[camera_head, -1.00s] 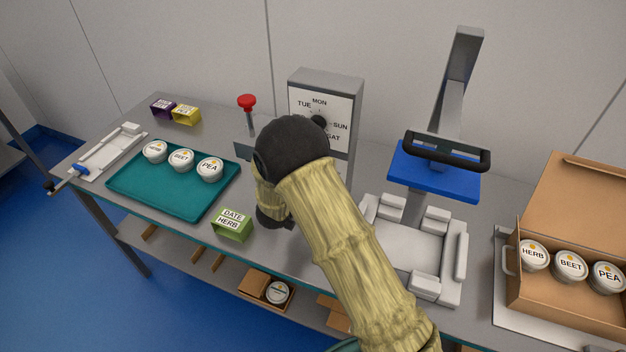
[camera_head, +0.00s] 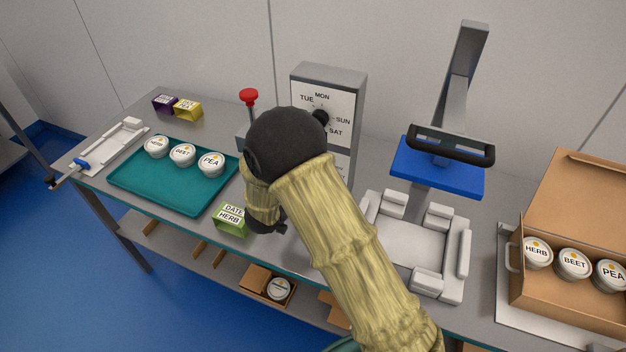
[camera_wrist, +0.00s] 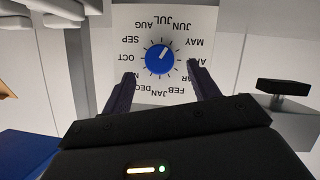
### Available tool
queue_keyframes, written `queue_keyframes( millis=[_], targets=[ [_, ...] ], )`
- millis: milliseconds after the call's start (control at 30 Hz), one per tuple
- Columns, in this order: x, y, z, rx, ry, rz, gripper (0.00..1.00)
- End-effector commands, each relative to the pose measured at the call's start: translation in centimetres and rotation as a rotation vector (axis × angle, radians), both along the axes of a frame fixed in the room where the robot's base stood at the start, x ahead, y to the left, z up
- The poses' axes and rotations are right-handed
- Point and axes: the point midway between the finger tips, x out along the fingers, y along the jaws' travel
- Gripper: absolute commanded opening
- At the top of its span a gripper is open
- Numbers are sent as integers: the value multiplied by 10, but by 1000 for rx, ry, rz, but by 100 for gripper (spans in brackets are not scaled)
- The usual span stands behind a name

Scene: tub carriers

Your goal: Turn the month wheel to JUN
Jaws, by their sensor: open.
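The month wheel is a blue knob (camera_wrist: 160,57) on a white dial plate (camera_wrist: 203,22) with month names around it, upside down in the wrist view. A pale mark on the knob points up and slightly right there, toward the JUN and JUL side; I cannot tell exactly which. My gripper (camera_wrist: 160,73) is open, its two dark fingers reaching toward the plate on either side below the knob. I see no contact with the knob. In the head view my arm hides the month wheel and my fingers; the grey dial box (camera_head: 328,75) shows its day dial (camera_head: 321,117).
A red-topped lever (camera_head: 249,98) stands left of the box. A green DATE HERB block (camera_head: 231,219) sits at the table's front edge. A teal tray (camera_head: 180,202) with three tubs is left; a blue-plated press (camera_head: 437,170) and an open carton (camera_head: 575,195) are right.

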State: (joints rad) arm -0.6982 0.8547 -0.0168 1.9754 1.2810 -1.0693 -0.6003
Motion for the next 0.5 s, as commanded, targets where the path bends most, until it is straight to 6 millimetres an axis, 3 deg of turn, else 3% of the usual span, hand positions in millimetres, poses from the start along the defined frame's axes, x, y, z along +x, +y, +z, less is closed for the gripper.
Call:
queue_keyframes(
  millis=[500],
  targets=[
    [-87,43,37,2,0,4,60]
  ],
)
